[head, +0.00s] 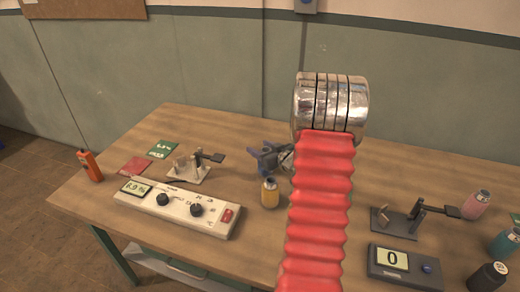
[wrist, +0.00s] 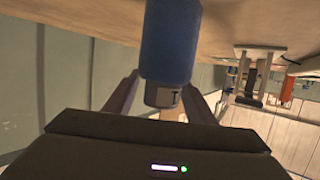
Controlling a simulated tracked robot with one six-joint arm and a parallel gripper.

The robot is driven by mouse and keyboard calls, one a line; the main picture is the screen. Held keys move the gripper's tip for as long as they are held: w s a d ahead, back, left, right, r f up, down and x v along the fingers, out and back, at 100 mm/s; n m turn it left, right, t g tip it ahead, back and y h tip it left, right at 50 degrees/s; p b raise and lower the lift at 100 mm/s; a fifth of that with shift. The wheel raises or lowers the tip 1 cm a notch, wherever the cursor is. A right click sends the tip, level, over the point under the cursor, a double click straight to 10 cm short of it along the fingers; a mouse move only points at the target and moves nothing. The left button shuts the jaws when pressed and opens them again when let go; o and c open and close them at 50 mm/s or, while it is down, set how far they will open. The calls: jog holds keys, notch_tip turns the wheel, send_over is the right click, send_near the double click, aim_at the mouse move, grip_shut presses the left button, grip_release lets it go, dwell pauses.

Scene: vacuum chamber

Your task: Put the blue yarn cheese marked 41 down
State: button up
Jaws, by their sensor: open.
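The blue yarn cheese (wrist: 170,45) shows large in the wrist view, with its grey neck (wrist: 162,95) towards me and its far end cut off by the top edge. It is between the two fingers of my gripper (wrist: 160,88), which are spread open. The tabletop is behind its far end; I cannot tell whether it touches it. No number 41 is legible. In the head view my gripper (head: 266,158) is over the middle of the table, partly behind my red arm. I cannot make out the blue cheese apart from the gripper there.
The wooden table (head: 215,122) holds a yellow bottle-shaped cheese (head: 270,193) close to my gripper. A white meter (head: 178,207) reading 6.9 % and an orange cheese (head: 90,166) are left. A grey box (head: 405,268) reading 0 and pink (head: 476,204), teal (head: 505,243) and black ones (head: 487,277) are right.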

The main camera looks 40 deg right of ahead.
jog(key=v, duration=1.2)
dwell(0.5)
jog(key=w+a+r+g+h, duration=0.2)
jog(key=a+r, duration=0.4)
jog(key=a, duration=0.1)
jog(key=w+a+r+g+h, duration=0.1)
jog(key=w+a+r+g, duration=0.15)
jog(key=a+r, duration=0.4)
jog(key=s+a+g+y, duration=0.1)
jog(key=s+a+y, duration=0.1)
jog(key=s+a, duration=0.3)
jog(key=s+a+n+g+y, duration=0.1)
jog(key=s+a, duration=0.5)
jog(key=a, duration=0.7)
jog(key=s+a+n+g+y, duration=0.1)
jog(key=s+a+g+y, duration=0.1)
jog(key=s+a, duration=0.4)
jog(key=a, duration=0.3)
jog(key=shift+s+a+y, duration=0.25)
jog(key=shift+a+y, duration=0.05)
